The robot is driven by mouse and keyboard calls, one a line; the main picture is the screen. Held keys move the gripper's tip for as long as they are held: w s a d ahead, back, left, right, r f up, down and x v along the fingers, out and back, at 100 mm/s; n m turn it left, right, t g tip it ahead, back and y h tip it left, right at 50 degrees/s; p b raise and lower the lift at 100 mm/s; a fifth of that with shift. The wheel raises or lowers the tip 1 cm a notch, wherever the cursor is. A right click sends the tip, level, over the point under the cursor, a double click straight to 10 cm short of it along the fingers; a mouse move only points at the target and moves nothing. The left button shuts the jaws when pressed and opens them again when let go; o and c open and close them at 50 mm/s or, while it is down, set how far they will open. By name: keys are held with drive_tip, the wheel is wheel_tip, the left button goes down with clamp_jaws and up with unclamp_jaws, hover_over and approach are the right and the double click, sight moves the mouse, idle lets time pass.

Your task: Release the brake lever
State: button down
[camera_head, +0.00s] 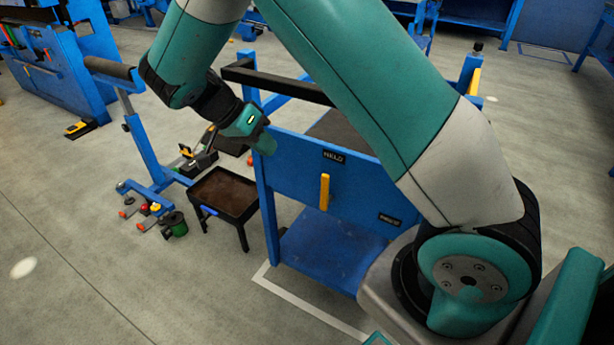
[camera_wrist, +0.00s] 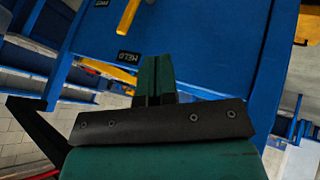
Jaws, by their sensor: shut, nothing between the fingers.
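The brake lever is a yellow bar (camera_head: 324,192) standing roughly upright on the front of a blue panel (camera_head: 290,155). A black label reading HELD (camera_head: 333,156) is just above it. A second dark label (camera_head: 389,219) lies lower right, too small to read surely. In the wrist view the yellow lever (camera_wrist: 129,14) is at the top edge, partly cut off, with the HELD label (camera_wrist: 128,57) below it, upside down. My gripper (camera_head: 266,145) is shut and empty at the panel's upper left, left of the lever and apart from it. Its green fingers (camera_wrist: 156,78) are together.
A blue post (camera_head: 262,190) stands at the panel's left edge, close to my gripper. A black rail (camera_head: 275,82) runs above. Floor in front is clear.

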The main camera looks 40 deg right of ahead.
sight(328, 189)
drive_tip(key=s+d+f, duration=0.2)
drive_tip(key=s+d+f+b, duration=0.1)
drive_tip(key=s+d+f, duration=0.1)
drive_tip(key=f, duration=0.1)
drive_tip(key=s+d+f, duration=0.2)
drive_tip(key=s+f, duration=0.1)
drive_tip(key=shift+d+b, duration=0.25)
drive_tip(key=shift+b, duration=0.1)
idle(0.4)
